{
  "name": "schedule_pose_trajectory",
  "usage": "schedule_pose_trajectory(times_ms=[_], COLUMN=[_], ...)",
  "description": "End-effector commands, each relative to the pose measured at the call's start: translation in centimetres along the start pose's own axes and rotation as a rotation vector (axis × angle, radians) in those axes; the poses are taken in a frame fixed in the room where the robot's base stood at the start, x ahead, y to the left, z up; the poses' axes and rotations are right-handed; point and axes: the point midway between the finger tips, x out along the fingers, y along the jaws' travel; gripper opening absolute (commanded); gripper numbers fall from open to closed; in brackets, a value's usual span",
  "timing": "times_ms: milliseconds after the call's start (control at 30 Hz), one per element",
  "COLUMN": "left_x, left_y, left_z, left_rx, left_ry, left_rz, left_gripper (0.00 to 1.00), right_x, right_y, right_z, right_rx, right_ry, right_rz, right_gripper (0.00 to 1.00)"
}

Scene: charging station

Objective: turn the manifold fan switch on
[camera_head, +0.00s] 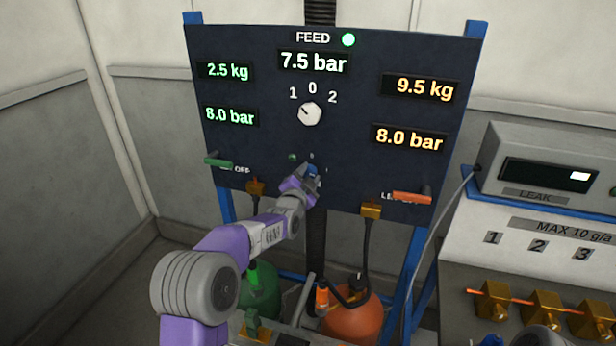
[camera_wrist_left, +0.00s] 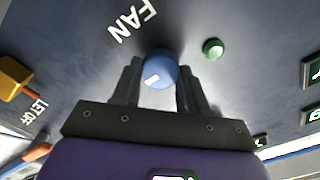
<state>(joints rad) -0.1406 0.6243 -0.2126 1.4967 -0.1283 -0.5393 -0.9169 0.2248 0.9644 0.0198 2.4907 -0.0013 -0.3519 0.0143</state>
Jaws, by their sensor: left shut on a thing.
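The fan switch is a round blue knob (camera_wrist_left: 160,70) with a white mark, below the letters FAN in the left wrist view. The mark lies toward the lower left of the knob there. My left gripper (camera_wrist_left: 156,82) is shut on the knob, one dark finger on each side. In the head view my left gripper (camera_head: 304,178) is at the lower middle of the dark panel (camera_head: 270,120) and hides most of the knob. A small green lamp (camera_wrist_left: 212,48) sits beside the knob; it looks dark green in the head view (camera_head: 292,157). My right gripper is not in view.
Above is a white FEED selector (camera_head: 310,114) marked 1, 0, 2. A green lever (camera_head: 220,164) and an orange lever (camera_head: 411,198) flank the gripper. Green (camera_head: 260,292) and orange (camera_head: 352,322) cylinders stand below. A LEAK meter (camera_head: 548,172) is at right.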

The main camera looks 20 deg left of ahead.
Motion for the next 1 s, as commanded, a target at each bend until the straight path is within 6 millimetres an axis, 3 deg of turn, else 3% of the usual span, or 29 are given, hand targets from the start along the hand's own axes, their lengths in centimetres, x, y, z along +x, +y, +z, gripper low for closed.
schedule_pose_trajectory(times_ms=[67, 100, 233, 633, 1000], left_x=[0.0, 0.0, 0.0, -0.5, -5.2], left_y=[-0.1, -0.1, -0.1, -0.1, -0.1], left_z=[0.0, 0.0, 0.0, 0.0, 0.0], left_rx=[0.004, 0.004, 0.002, 0.000, 0.000], left_ry=[0.000, 0.000, 0.000, 0.000, 0.000], left_rz=[-0.001, -0.001, -0.001, -0.001, -0.001], left_gripper=[0.13, 0.48, 0.68, 0.69, 0.69], right_x=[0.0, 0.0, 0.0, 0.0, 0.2], right_y=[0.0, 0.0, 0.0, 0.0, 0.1], right_z=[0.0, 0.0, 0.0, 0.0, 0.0], right_rx=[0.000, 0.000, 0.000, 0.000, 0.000], right_ry=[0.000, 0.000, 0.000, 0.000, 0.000], right_rz=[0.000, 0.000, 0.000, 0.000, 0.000], right_gripper=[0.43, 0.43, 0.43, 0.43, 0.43])
